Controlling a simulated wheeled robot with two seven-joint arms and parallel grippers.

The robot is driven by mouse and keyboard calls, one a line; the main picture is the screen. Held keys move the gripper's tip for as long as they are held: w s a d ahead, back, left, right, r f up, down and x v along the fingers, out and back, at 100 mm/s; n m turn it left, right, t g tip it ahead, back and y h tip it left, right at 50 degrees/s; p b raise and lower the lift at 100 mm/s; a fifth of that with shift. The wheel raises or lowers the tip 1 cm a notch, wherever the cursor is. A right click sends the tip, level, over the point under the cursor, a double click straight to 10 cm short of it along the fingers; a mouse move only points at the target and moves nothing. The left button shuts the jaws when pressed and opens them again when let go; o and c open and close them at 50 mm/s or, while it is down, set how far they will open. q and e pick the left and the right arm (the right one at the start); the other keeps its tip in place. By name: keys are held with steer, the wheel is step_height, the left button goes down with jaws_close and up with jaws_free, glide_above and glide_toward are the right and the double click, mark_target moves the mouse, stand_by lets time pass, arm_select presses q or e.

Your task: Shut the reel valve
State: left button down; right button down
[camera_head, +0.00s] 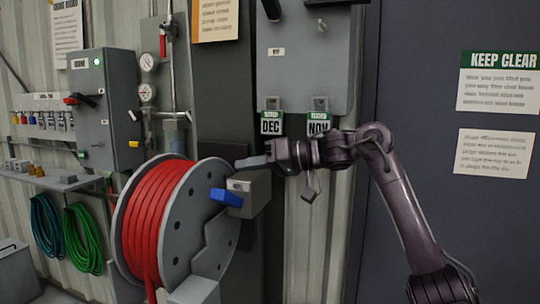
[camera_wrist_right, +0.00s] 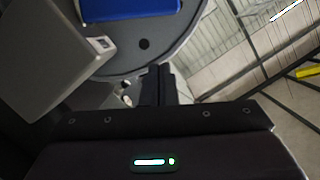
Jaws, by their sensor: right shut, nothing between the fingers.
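The hose reel (camera_head: 165,225) carries red hose between grey side discs and stands at the lower left of centre in the head view. At its hub is a grey valve box (camera_head: 252,192) with a blue handle (camera_head: 226,197) that sticks out to the left, roughly level. The blue handle also shows at the top of the right wrist view (camera_wrist_right: 125,9). My right gripper (camera_head: 242,163) is shut and empty, pointing left just above the valve box. In the wrist view its fingers (camera_wrist_right: 158,82) lie below the handle, with a gap between. My left gripper is out of view.
A grey cabinet (camera_head: 305,60) with two hanging tags is on the wall above my right arm. A control box (camera_head: 105,110) with a red-and-black lever, gauges and a shelf are at the left. Blue and green hose coils (camera_head: 83,238) hang below the shelf.

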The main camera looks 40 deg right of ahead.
mark_target(229, 199)
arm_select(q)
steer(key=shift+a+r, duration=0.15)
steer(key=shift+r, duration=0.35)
arm_select(e)
steer(key=a+f, duration=0.1)
steer(key=f, duration=0.1)
steer(key=a+f, duration=0.1)
steer(key=a, duration=0.1)
steer(key=shift+f, duration=0.4)
steer(key=shift+a, duration=0.1)
